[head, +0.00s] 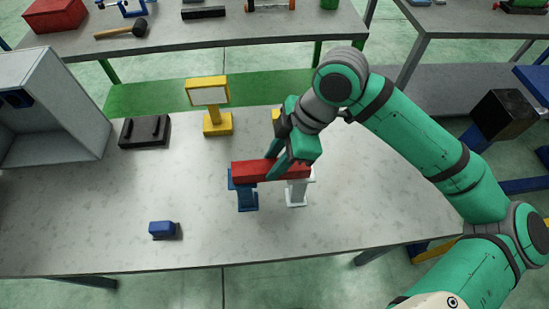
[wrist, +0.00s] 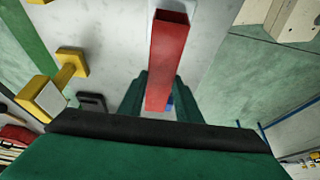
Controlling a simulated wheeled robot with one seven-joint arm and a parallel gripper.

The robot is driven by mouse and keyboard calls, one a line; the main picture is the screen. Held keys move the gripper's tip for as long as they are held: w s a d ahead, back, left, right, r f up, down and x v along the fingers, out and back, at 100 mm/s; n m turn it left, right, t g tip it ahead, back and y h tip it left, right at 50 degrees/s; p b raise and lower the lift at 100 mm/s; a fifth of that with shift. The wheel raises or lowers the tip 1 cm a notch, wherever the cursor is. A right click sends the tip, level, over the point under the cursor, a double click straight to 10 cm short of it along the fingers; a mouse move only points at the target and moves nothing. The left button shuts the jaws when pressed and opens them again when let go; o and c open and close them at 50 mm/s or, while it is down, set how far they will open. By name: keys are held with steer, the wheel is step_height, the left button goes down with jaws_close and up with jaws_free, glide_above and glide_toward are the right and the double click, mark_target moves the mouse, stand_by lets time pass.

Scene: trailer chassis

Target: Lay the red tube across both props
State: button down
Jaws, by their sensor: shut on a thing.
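The red tube (head: 246,171) is level in the head view, spanning from the blue prop (head: 246,196) on the left to the white prop (head: 297,193) on the right. It appears to lie at the height of both prop tops; I cannot tell whether it touches them. My gripper (head: 279,168) is shut on the tube near its middle, reaching down from behind. In the wrist view the red tube (wrist: 170,60) runs away between my fingers, its open square end showing. A bit of the blue prop (wrist: 169,102) shows beside the tube; the white prop is mostly hidden there.
A small blue block (head: 162,229) lies at the front left of the table (head: 330,235). A yellow stand with a pale panel (head: 208,95), a black tray-like block (head: 145,132) and a grey open box (head: 50,105) stand behind and left. The right front of the table is clear.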

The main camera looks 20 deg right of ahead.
steer(key=c, duration=0.7)
jaws_free()
steer(key=shift+c, duration=0.2)
steer(key=shift+r, duration=0.1)
steer(key=shift+r, duration=3.9)
